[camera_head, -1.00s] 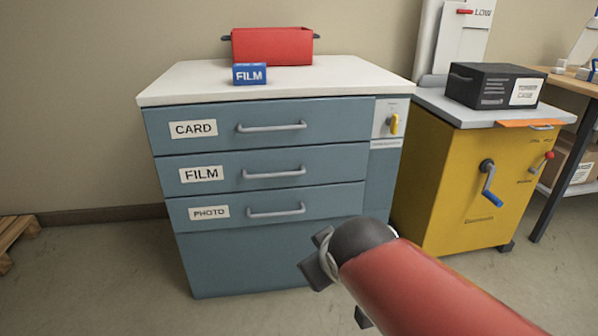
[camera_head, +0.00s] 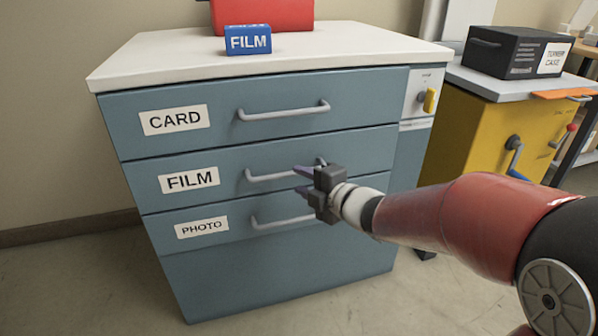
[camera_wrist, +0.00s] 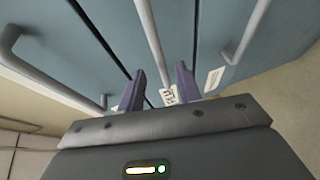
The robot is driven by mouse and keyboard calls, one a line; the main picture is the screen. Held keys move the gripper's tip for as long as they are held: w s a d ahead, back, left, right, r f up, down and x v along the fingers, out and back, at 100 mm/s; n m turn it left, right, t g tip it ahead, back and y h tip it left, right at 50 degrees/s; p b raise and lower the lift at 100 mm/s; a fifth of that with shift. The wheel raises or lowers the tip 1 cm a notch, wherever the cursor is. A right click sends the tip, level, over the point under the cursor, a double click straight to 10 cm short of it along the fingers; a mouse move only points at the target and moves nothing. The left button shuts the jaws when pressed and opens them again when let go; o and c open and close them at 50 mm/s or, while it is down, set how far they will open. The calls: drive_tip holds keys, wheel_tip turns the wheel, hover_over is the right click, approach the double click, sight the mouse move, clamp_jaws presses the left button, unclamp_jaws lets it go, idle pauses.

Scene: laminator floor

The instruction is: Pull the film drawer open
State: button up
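The film drawer (camera_head: 228,184) is the middle one of three in the blue-grey cabinet, flush with its front. It bears a FILM label (camera_head: 189,180) at its left. Its grey bar handle (camera_head: 268,176) is partly hidden at the right end by my gripper (camera_head: 302,180). My gripper is open and empty, in front of the handle's right part. In the wrist view the two purple fingers (camera_wrist: 160,88) stand apart, with the film handle (camera_wrist: 151,40) lined up with the gap between them. I cannot tell whether they touch it.
The card drawer (camera_head: 220,100) is above and the photo drawer (camera_head: 235,222) below, both shut, with similar handles close by. A yellow switch (camera_head: 429,100) is at the cabinet's upper right. A blue FILM box (camera_head: 248,40) and red bin (camera_head: 262,14) stand on top.

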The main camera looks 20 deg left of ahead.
sight(289, 176)
drive_tip(key=x, duration=0.6)
drive_tip(key=shift+w+a, duration=0.1)
drive_tip(key=shift+a, duration=0.05)
clamp_jaws()
